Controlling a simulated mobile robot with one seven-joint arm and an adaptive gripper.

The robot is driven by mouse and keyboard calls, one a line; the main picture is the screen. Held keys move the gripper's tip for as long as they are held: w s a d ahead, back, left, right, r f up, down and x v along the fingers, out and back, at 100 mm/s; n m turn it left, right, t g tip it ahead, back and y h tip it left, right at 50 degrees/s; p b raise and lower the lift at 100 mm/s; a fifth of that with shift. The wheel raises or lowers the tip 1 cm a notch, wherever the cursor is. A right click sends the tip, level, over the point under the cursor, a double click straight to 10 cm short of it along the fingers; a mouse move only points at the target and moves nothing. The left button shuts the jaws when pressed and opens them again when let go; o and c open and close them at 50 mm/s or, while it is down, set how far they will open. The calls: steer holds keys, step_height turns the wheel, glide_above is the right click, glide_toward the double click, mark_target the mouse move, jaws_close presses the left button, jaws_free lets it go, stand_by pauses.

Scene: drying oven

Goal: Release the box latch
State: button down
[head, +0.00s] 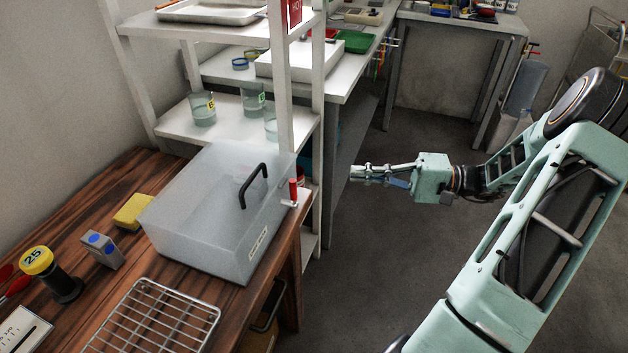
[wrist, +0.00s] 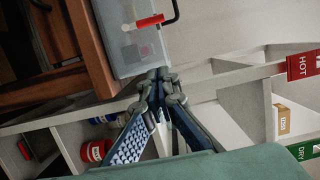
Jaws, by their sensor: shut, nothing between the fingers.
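The translucent box (head: 190,215) with a black handle (head: 254,184) stands on the wooden bench. Its red latch (head: 293,190) sticks up at the box's right side. In the wrist view the box (wrist: 145,58) is at the top, with the red latch (wrist: 149,21) across its face below the black handle (wrist: 170,12). My gripper (head: 354,173) is shut and empty. It is to the right of the latch in the head view, off the bench edge and apart from the box. In the wrist view my fingertips (wrist: 162,82) appear below the latch.
White shelving (head: 312,130) with glass beakers (head: 203,108) stands behind the bench. A wire rack (head: 150,320), yellow sponge (head: 133,211) and grey block (head: 102,250) are on the wooden bench (head: 60,215). The floor (head: 390,270) right of the bench is clear.

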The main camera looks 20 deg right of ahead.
mark_target(294, 195)
steer(key=b+x, duration=0.1)
steer(key=x, duration=0.9)
steer(key=shift+a, duration=0.15)
steer(key=shift+s+a+b, duration=0.15)
steer(key=shift+s+a, duration=0.15)
steer(key=shift+s, duration=0.2)
steer(key=shift+s+a+b, duration=0.15)
steer(key=shift+s+a, duration=0.1)
steer(key=shift+s, duration=0.25)
steer(key=shift+s+a, duration=0.5)
steer(key=shift+s, duration=0.15)
steer(key=shift+r, duration=0.1)
